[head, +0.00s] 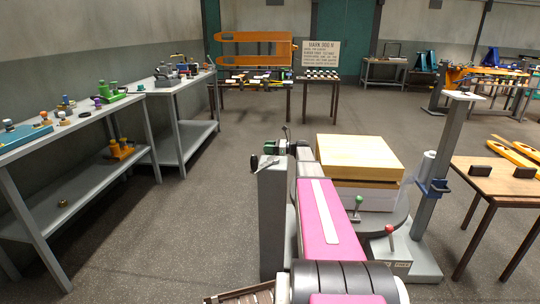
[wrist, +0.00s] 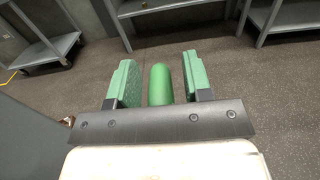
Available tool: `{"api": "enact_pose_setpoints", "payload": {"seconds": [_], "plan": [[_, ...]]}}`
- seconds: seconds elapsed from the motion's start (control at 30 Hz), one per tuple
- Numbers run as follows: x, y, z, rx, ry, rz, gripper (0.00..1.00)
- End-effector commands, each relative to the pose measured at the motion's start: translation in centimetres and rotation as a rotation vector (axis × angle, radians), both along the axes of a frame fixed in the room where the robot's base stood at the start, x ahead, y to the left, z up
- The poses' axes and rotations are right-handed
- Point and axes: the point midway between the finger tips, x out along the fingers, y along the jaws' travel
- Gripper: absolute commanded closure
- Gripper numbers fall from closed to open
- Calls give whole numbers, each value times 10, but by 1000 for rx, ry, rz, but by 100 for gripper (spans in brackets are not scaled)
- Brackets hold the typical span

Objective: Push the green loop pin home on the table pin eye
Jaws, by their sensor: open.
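In the wrist view my gripper (wrist: 159,62) is open, with a pale green finger on each side. A green round-ended rod (wrist: 160,85), apparently the green loop pin, shows between the fingers, with a narrow gap on each side. Its lower end is hidden behind the dark gripper bar. In the head view my gripper (head: 271,148) is a small dark green and grey shape near the top of a grey post (head: 274,215). The pin cannot be told apart from it there. I cannot make out the table pin eye in either view.
A wooden block (head: 360,153) stands right of my pink arm. Nearby are a green-knobbed lever (head: 358,202) and a red knob (head: 389,229). Grey benches (head: 70,130) line the left. A wooden table (head: 500,180) stands right. Floor between post and benches is clear.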

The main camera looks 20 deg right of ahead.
Motion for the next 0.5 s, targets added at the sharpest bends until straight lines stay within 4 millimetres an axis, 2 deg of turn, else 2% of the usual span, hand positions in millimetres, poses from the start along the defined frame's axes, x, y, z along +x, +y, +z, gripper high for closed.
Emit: {"api": "enact_pose_setpoints", "payload": {"seconds": [0.1, 0.13, 0.27, 0.5], "plan": [[0, 0, 0, 0, 0, 0, 54], [0, 0, 0, 0, 0, 0, 57], [0, 0, 0, 0, 0, 0, 100], [0, -1, 0, 0, 0, 0, 100]]}}
